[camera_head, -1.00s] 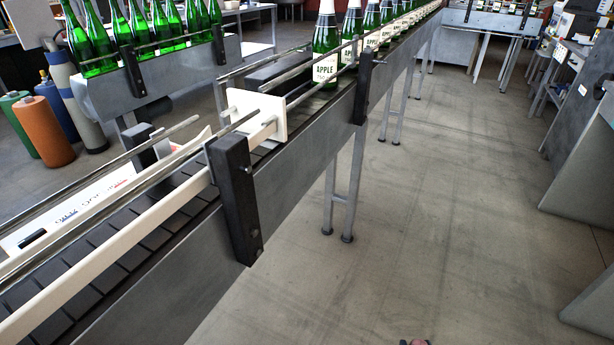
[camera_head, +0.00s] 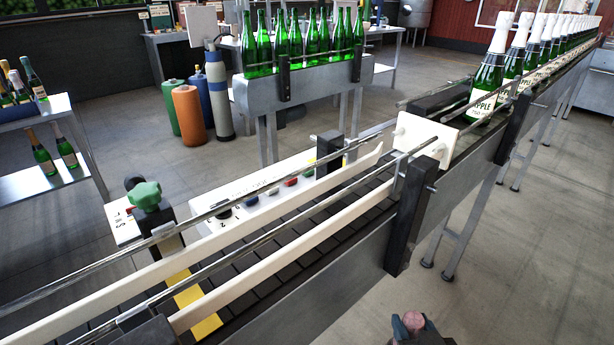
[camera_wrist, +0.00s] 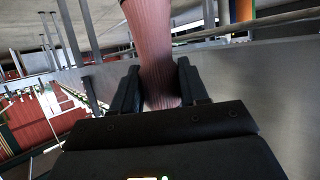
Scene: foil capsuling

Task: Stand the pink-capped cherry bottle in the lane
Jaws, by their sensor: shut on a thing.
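My gripper (camera_wrist: 155,88) is shut on the pink foil neck of the pink-capped bottle (camera_wrist: 150,40) in the wrist view. In the head view only the bottle's pink top (camera_head: 413,321) shows at the bottom edge, with dark gripper parts beside it. It is on the near side of the conveyor, apart from it. The bottle's label and lower body are not visible in the head view. The lane (camera_head: 262,285) is a dark slatted belt between pale guide strips and metal rails. A yellow patch (camera_head: 198,302) crosses it. This visible stretch of belt is empty.
A white plate (camera_head: 425,138) stands across the lane, with white-capped APPLE bottles (camera_head: 487,80) queued behind it. A control panel (camera_head: 265,190) and a green knob (camera_head: 145,194) line the far side. Dark rail posts (camera_head: 410,220) rise on the near side. Floor to the right is clear.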

